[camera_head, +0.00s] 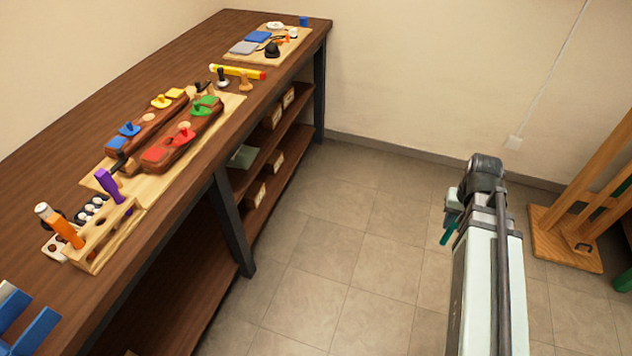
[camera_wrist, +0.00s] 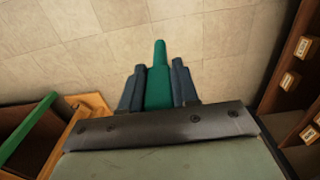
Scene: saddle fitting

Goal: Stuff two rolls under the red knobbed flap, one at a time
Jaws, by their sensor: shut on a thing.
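My gripper (camera_head: 451,208) hangs over the open floor, well right of the bench. In the wrist view my gripper (camera_wrist: 158,68) is shut on a teal piece (camera_wrist: 158,92), broad between the fingers with a narrow end sticking out. I cannot tell whether this piece is a roll. The red knobbed flap (camera_head: 183,132) is on the nearer long brown block (camera_head: 177,143) on the bench, with a flat red patch beside it. Whether anything lies under the flap is too small to tell. Several black-and-white round pieces (camera_head: 88,210), possibly rolls, lie behind a pale wooden rack (camera_head: 105,236).
The bench (camera_head: 50,165) runs along the left, with shelves below. Green (camera_head: 205,104), yellow (camera_head: 161,100) and blue (camera_head: 128,129) knobbed pieces are near the red one. Orange and purple handles stand in the rack. A wooden stand (camera_head: 565,240) is at right. The floor between is clear.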

